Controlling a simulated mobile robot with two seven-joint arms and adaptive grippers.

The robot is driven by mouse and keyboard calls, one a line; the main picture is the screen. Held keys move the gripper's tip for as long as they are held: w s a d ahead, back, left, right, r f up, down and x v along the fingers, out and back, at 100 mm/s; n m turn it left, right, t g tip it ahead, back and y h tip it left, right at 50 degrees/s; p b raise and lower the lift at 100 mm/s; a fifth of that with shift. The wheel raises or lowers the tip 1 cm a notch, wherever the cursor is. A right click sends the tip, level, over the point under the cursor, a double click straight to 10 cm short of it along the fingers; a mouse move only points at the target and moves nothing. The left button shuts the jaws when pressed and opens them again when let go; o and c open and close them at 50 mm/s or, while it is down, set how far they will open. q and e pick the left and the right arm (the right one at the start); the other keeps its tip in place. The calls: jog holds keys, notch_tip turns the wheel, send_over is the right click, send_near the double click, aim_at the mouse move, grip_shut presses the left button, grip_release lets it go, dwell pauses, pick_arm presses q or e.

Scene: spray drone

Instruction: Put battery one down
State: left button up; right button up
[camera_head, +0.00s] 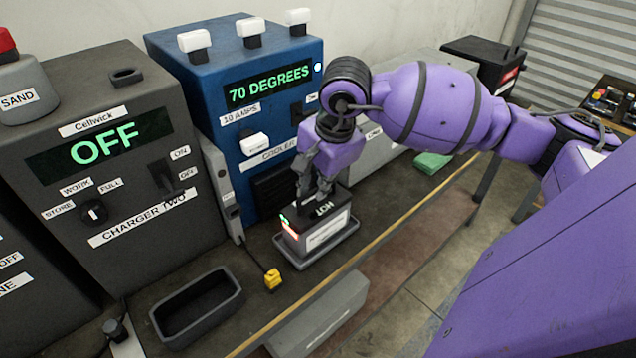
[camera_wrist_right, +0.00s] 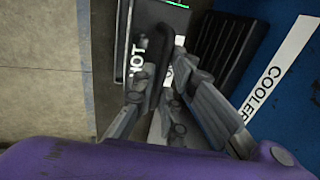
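The battery (camera_head: 318,236) is a dark-topped block with a pale label, the word HOT on top and small lights at its left corner. It stands upright at the grey shallow tray (camera_head: 341,249) in front of the blue cooler (camera_head: 262,103); I cannot tell whether it fully rests there. My right gripper (camera_head: 314,190) reaches down from above, and its fingers appear closed on the battery's dark handle. The right wrist view shows the handle (camera_wrist_right: 158,48) between the fingertips. My left gripper is not in view.
Left of the cooler stands charger two (camera_head: 103,160), reading OFF. The cooler reads 70 DEGREES. An empty dark bin (camera_head: 197,307) and a yellow connector (camera_head: 272,279) on a cable are on the bench left of the tray. The bench's yellow front edge (camera_head: 385,228) is close by.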

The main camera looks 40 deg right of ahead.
jog(key=shift+o, duration=1.2)
jog(key=shift+r, duration=0.1)
jog(key=shift+r, duration=0.45)
jog(key=v, duration=1.1)
jog(key=shift+s, duration=0.15)
